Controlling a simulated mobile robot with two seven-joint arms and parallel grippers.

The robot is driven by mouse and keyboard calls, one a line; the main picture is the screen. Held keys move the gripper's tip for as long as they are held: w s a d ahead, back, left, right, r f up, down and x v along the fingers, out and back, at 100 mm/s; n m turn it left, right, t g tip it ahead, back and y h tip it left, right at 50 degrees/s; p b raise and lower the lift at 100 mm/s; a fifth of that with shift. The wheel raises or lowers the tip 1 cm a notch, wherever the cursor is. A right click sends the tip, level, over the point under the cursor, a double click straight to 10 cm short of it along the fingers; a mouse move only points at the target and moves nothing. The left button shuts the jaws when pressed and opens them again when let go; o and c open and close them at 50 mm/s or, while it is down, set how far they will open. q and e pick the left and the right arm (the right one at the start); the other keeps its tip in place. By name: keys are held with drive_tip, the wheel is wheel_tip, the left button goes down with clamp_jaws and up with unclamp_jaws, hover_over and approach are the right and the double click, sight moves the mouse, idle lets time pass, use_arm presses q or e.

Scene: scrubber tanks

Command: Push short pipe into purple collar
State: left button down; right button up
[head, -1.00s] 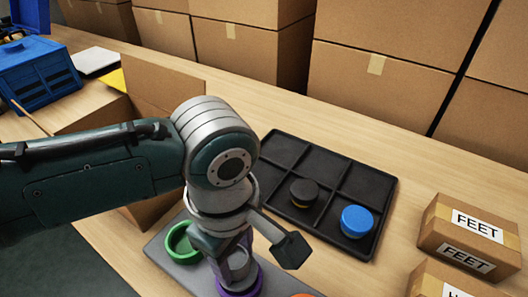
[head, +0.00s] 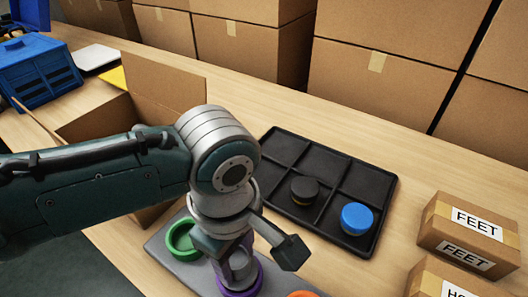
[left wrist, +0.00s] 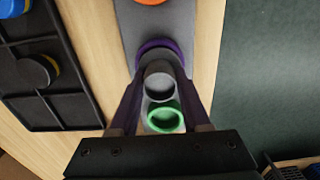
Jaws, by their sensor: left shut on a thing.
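The short grey pipe (head: 240,268) stands upright between the fingers of my left gripper (head: 238,262), which is shut on it. The purple collar (head: 243,287) sits on the grey base plate, directly under the pipe. In the left wrist view, the pipe's open end (left wrist: 158,84) shows between the fingers. The purple collar (left wrist: 154,44) shows behind it there. The pipe's lower end is at the collar, but how deep it sits inside is hidden. My right gripper is out of view.
The base plate (head: 160,245) also carries a green collar (head: 184,240) and an orange one (head: 302,294). A black divided tray (head: 345,180) holds a blue cap (head: 357,218) and a black one (head: 304,189). An open carton (head: 165,95) stands behind my arm. Small labelled boxes (head: 468,235) are at right.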

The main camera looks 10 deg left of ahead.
use_arm(q)
drive_tip(key=shift+f+b, duration=0.3)
drive_tip(key=shift+f, duration=0.2)
idle(0.4)
unclamp_jaws()
idle(0.7)
idle(0.4)
wheel_tip(320, 180, up, 7)
drive_tip(key=p, duration=0.8)
drive_tip(key=shift+r, duration=0.1)
idle(0.5)
